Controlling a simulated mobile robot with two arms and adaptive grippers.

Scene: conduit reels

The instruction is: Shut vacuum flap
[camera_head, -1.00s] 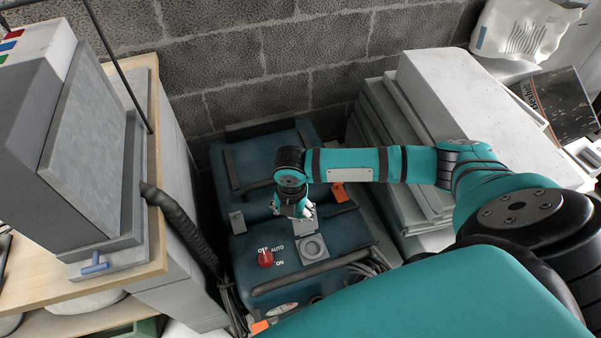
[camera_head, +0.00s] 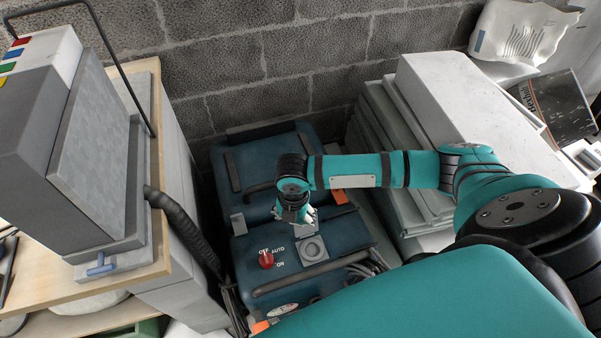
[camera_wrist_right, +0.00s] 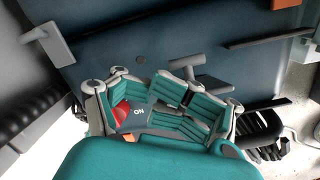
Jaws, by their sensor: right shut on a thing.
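A small grey flap (camera_head: 298,230) shows beside the socket, partly hidden under my right gripper (camera_head: 300,218). The right gripper points down at the flap and is shut on it. In the right wrist view the gripper's fingers (camera_wrist_right: 180,108) close together over the vacuum's top and hide most of the flap and part of the red knob (camera_wrist_right: 121,114). My left gripper is out of view.
A workbench (camera_head: 160,200) with a grey machine stands close on the left. Pale stacked boxes (camera_head: 470,110) stand on the right, and a block wall (camera_head: 270,70) closes off the back. A black hose (camera_head: 185,230) and cables (camera_head: 365,270) lie beside the vacuum.

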